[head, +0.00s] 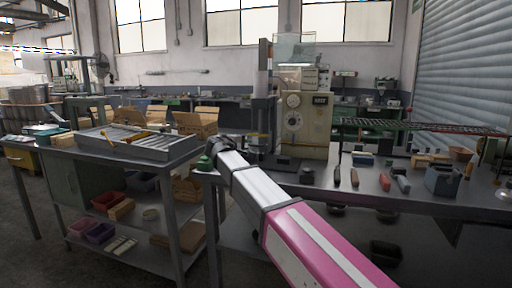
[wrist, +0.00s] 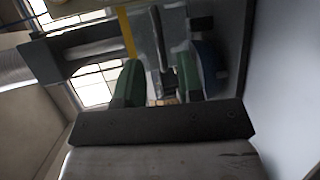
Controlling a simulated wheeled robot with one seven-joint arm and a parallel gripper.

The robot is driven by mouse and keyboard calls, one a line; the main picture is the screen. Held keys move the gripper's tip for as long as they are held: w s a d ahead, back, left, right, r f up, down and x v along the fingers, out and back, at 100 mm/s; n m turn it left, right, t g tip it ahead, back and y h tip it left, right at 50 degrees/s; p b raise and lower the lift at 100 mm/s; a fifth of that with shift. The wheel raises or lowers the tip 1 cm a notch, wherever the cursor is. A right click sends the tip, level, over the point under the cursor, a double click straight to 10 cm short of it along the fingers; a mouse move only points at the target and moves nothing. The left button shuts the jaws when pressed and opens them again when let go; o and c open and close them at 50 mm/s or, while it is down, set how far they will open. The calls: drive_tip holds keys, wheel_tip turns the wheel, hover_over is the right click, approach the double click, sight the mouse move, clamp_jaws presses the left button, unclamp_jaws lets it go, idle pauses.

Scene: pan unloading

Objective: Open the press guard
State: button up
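The press (head: 305,125) stands on the right bench, with a beige control box bearing round dials and a grey column (head: 263,85) at its left. A clear, greenish panel (head: 294,49) shows above the box; I cannot tell if it is the guard. My gripper (head: 206,160) is left of the press, near the bench's left end. In the wrist view my gripper (wrist: 160,82) has two green fingers standing apart. A dark grey bar (wrist: 160,40) shows between and beyond them; I cannot tell if it is within reach. No contact is visible.
Hand tools and a blue-grey block (head: 442,181) lie on the right bench (head: 440,205). A gap of floor lies between the two tables.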

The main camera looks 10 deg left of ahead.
sight(259, 143)
drive_tip(key=x, duration=0.5)
drive_tip(key=shift+w+d+f, duration=0.1)
drive_tip(key=shift+w+d, duration=0.15)
drive_tip(key=shift+w, duration=0.05)
clamp_jaws()
